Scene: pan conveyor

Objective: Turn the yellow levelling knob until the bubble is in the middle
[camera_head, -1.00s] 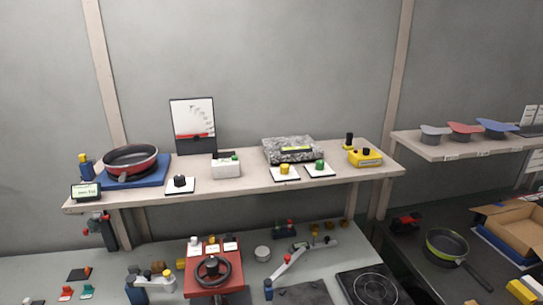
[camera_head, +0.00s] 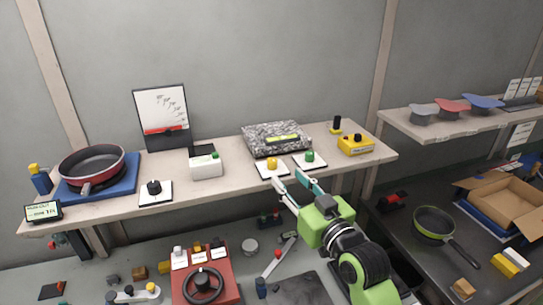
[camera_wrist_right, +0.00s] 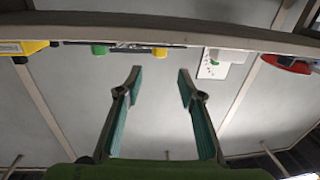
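The yellow levelling knob (camera_head: 272,163) sits on a white plate at the shelf's front edge, left of a green knob (camera_head: 310,156) on a similar plate. Behind them lies a speckled stone block (camera_head: 258,140) with a yellow-green level vial (camera_head: 283,139); its bubble is too small to make out. My right gripper (camera_head: 289,180) is open and empty, its fingertips just in front of and below the two knobs. The right wrist view shows its spread fingers (camera_wrist_right: 160,72), with the yellow knob (camera_wrist_right: 160,51) beyond the gap and apart from them. My left gripper is not in view.
The shelf edge (camera_wrist_right: 205,38) runs across close beyond the fingertips. A white box (camera_head: 206,167) and a black knob (camera_head: 154,187) stand to the left, a yellow box (camera_head: 356,145) to the right. A red pan (camera_head: 92,163) is at the far left.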

